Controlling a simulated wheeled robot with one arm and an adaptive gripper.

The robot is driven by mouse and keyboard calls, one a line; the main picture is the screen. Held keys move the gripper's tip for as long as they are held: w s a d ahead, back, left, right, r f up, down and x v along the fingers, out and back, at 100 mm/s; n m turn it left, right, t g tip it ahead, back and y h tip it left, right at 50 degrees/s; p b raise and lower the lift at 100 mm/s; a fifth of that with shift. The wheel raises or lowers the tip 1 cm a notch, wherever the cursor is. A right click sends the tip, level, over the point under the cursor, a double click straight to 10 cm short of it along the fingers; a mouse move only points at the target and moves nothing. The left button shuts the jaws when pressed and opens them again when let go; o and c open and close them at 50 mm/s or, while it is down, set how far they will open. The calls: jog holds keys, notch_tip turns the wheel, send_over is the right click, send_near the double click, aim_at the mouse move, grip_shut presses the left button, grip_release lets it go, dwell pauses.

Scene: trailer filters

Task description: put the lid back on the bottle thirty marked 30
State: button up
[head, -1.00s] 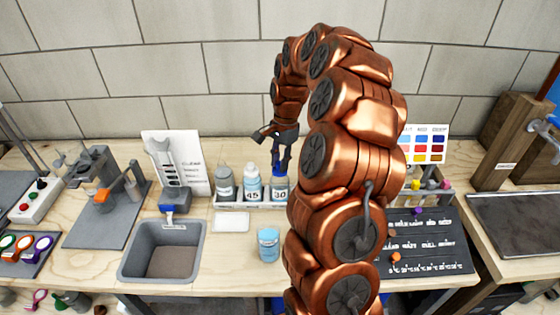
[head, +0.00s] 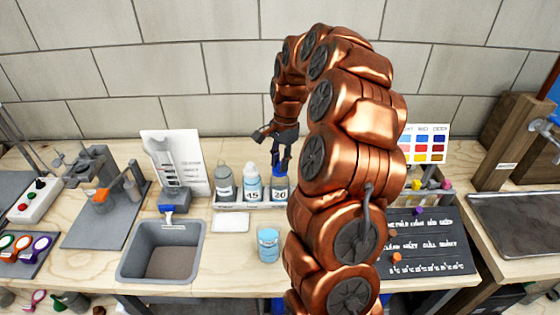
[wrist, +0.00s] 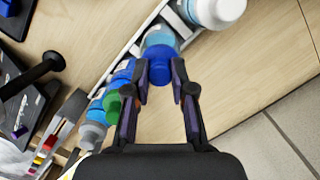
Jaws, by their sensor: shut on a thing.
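The bottle marked 30 (head: 280,194) stands upright at the right of a row of bottles in a light rack, by the wall. Its label is hard to read now. My gripper (head: 281,167) points down over it, with its fingers around the blue lid (wrist: 161,72). In the wrist view, my gripper (wrist: 160,66) is shut on the lid, one finger on each side. The lid lines up with the top of the pale blue bottle (wrist: 161,40). I cannot tell whether it is fully seated.
The bottle marked 45 (head: 253,190) and a grey bottle (head: 224,185) stand left of bottle 30 in the rack. A blue cup (head: 268,244) and a white pad (head: 231,222) are in front. A grey sink (head: 190,235) is at left.

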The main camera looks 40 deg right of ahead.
jog(key=o, duration=0.8)
jog(key=shift+o, duration=0.5)
jog(key=o, duration=0.4)
jog(key=shift+r, duration=0.2)
jog(key=shift+r, duration=3.35)
jog(key=shift+c, duration=0.3)
grip_shut()
